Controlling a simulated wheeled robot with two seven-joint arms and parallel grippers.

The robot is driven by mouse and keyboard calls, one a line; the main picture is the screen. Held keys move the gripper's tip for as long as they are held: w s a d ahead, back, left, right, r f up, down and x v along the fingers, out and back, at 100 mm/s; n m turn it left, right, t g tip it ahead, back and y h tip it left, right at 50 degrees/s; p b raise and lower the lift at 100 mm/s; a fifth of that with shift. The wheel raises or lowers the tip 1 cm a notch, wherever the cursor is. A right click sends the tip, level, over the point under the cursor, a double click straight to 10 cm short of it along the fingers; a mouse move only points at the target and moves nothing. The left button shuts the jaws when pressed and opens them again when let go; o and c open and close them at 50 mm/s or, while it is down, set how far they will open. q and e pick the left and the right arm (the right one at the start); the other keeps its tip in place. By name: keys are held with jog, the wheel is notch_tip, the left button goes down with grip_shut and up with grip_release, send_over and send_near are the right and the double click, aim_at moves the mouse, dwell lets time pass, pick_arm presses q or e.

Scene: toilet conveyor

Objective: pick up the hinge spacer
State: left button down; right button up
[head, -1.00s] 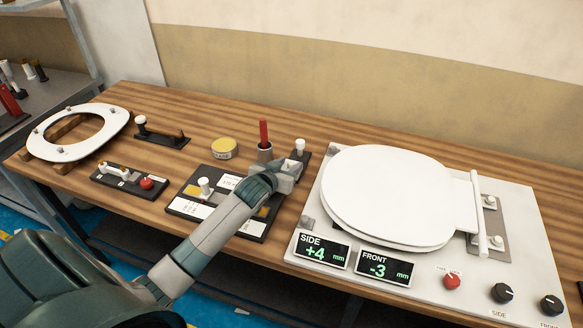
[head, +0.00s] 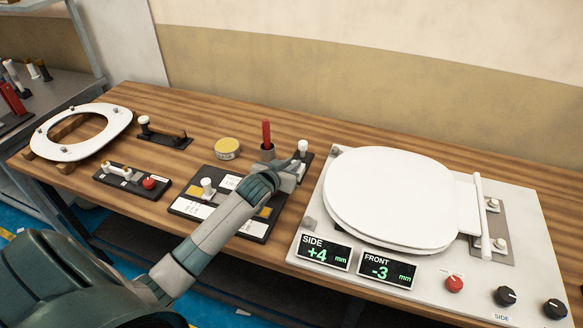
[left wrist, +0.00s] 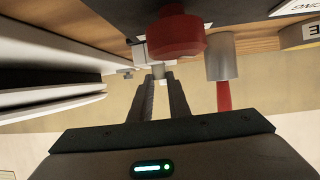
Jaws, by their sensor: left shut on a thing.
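My left gripper (head: 290,168) is low over the table, between the dark tray and the white seat fixture. In the left wrist view its two fingers (left wrist: 160,82) are close together. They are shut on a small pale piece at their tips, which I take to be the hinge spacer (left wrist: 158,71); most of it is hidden. In the head view the gripper covers that spot. A white-capped post (head: 303,146) on a small dark base shows just behind the gripper. My right gripper is in neither view.
A red-handled tool (head: 266,132) stands in a grey cup close behind the gripper. A red knob (left wrist: 176,34) is near the fingers in the wrist view. The white fixture (head: 520,245) with the toilet seat is to the right. A yellow-topped tin (head: 227,147) is to the left.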

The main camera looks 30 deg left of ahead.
pick_arm(q)
notch_tip(320, 180, up, 9)
jog(key=b, duration=0.1)
jog(key=shift+r+b, duration=0.15)
jog(key=shift+b, duration=0.25)
dwell(0.3)
jog(key=s+d+r+m+h, duration=0.1)
jog(key=s+d+r, duration=0.2)
jog(key=d+r, duration=0.5)
jog(key=s+d+r+h+b, duration=0.1)
jog(key=s+d+r, duration=0.3)
jog(key=d+r, duration=0.5)
jog(key=d, duration=0.5)
jog(key=shift+m, duration=0.4)
